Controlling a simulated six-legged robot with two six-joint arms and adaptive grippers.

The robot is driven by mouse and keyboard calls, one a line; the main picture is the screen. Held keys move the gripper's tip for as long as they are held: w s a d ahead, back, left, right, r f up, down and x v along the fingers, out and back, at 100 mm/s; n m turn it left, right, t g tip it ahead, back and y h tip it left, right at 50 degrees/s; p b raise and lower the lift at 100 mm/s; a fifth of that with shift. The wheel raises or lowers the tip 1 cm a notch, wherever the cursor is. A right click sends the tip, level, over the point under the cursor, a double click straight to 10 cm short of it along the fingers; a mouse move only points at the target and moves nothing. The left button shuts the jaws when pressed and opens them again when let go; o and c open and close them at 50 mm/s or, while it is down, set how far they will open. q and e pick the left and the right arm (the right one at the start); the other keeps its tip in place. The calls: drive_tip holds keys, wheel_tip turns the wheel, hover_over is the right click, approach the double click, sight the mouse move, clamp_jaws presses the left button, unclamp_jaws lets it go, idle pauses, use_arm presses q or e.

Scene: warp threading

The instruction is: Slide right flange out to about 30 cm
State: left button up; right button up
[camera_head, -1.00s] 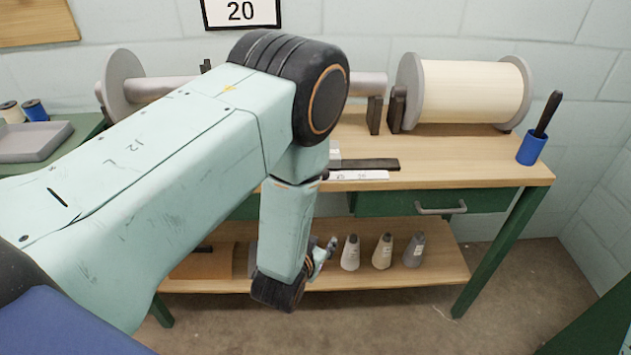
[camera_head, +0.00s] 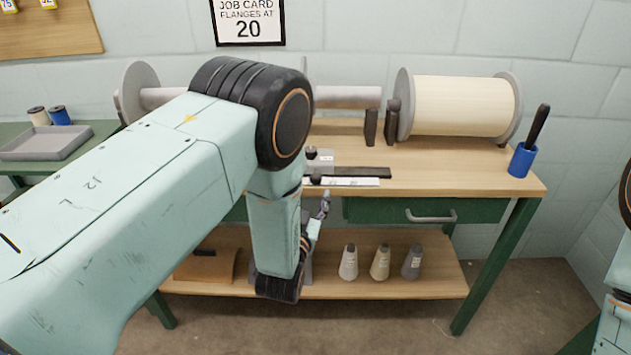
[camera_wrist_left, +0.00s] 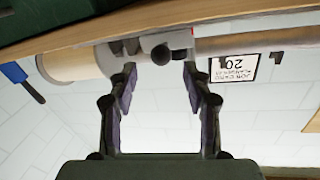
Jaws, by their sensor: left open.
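In the head view a grey bar (camera_head: 346,97) runs along the back of the bench, with a grey disc flange (camera_head: 137,88) at its left end. My left arm covers the middle of the bar, and I cannot clearly pick out the right flange there. My left gripper (camera_head: 323,208) is below the bench-top front edge, partly hidden by its own arm. In the left wrist view, upside down, the left gripper (camera_wrist_left: 159,76) is open with nothing between its fingers. A pale piece with a dark knob (camera_wrist_left: 160,55) shows beyond the fingertips, beside the bar (camera_wrist_left: 260,38).
A cream-wound spool (camera_head: 462,106) stands right of two dark posts (camera_head: 370,127). A blue cup (camera_head: 522,160) is at the bench's right end. A dark strip (camera_head: 350,171) lies on the bench. Several cones (camera_head: 380,262) stand below. A job card (camera_head: 248,22) reads 20.

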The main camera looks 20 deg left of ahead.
sight(315, 183)
use_arm(q)
drive_tip(key=w, duration=0.3)
drive_tip(key=w+b, duration=0.1)
drive_tip(key=w, duration=0.1)
drive_tip(key=shift+w+a+f, duration=0.1)
drive_tip(key=shift+w+a, duration=0.1)
drive_tip(key=shift+a, duration=0.1)
drive_tip(key=shift+w+d, duration=0.1)
drive_tip(key=shift+w, duration=0.2)
drive_tip(key=shift+w+a, duration=0.3)
drive_tip(key=shift+w, duration=0.05)
drive_tip(key=shift+s+d, duration=0.1)
drive_tip(key=shift+d, duration=0.1)
drive_tip(key=shift+c, duration=1.2)
drive_tip(key=shift+a, duration=0.15)
drive_tip(key=c, duration=0.4)
clamp_jaws()
